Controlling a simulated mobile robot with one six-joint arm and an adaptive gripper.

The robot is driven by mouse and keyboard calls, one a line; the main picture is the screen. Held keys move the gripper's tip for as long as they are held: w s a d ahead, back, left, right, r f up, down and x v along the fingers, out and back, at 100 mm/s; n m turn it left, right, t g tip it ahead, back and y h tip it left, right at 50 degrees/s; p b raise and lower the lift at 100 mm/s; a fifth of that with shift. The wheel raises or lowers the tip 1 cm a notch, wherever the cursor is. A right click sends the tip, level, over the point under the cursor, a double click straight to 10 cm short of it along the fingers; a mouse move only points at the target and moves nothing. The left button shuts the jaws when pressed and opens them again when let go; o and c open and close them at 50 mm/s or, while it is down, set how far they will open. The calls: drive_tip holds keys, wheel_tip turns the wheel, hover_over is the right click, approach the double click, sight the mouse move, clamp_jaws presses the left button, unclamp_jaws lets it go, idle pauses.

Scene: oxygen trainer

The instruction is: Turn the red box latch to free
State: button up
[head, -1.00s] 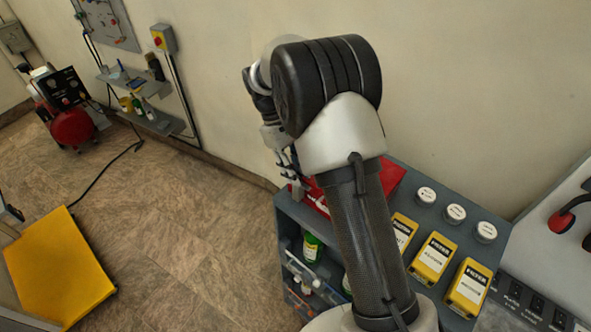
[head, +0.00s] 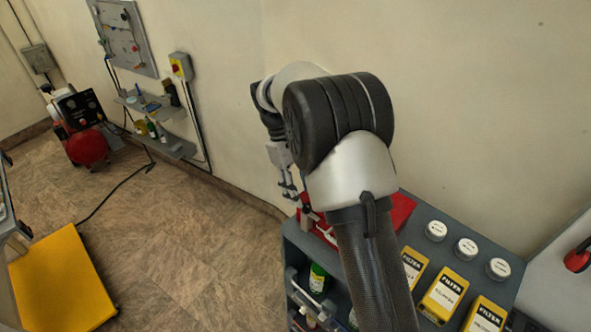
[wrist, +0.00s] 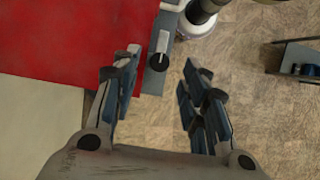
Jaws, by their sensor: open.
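The red box (head: 402,208) sits on top of the grey-blue cabinet, partly hidden behind my arm in the head view. In the wrist view its red face (wrist: 70,40) fills the upper left. A small dark knob with a pale line (wrist: 158,52), seemingly the latch, shows beside the red face's right edge. My gripper (wrist: 161,65) is open, its fingertips on either side of the knob in the picture. I cannot tell whether they touch it. In the head view my gripper (head: 294,190) hangs at the box's left end.
The cabinet (head: 428,215) also carries several yellow filter boxes (head: 443,295) and white round caps (head: 467,248). A green bottle (head: 318,278) stands on its shelf. Open floor (head: 190,240) lies left, with a yellow platform (head: 60,280) and a red compressor (head: 88,148) beyond.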

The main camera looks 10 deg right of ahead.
drive_tip(key=v, duration=0.8)
drive_tip(key=shift+r, duration=0.2)
drive_tip(key=s+d+f+m+t+y+b, duration=0.2)
drive_tip(key=s+f+m+t+b, duration=0.15)
drive_tip(key=s+b, duration=1.2)
drive_tip(key=s+f+m+t+b, duration=0.3)
drive_tip(key=s+f+t+b, duration=0.2)
drive_tip(key=s+f+b, duration=0.7)
wheel_tip(320, 180, down, 5)
drive_tip(key=s, duration=0.3)
drive_tip(key=shift+d+f, duration=0.2)
drive_tip(key=shift+d, duration=0.05)
drive_tip(key=shift+c, duration=0.5)
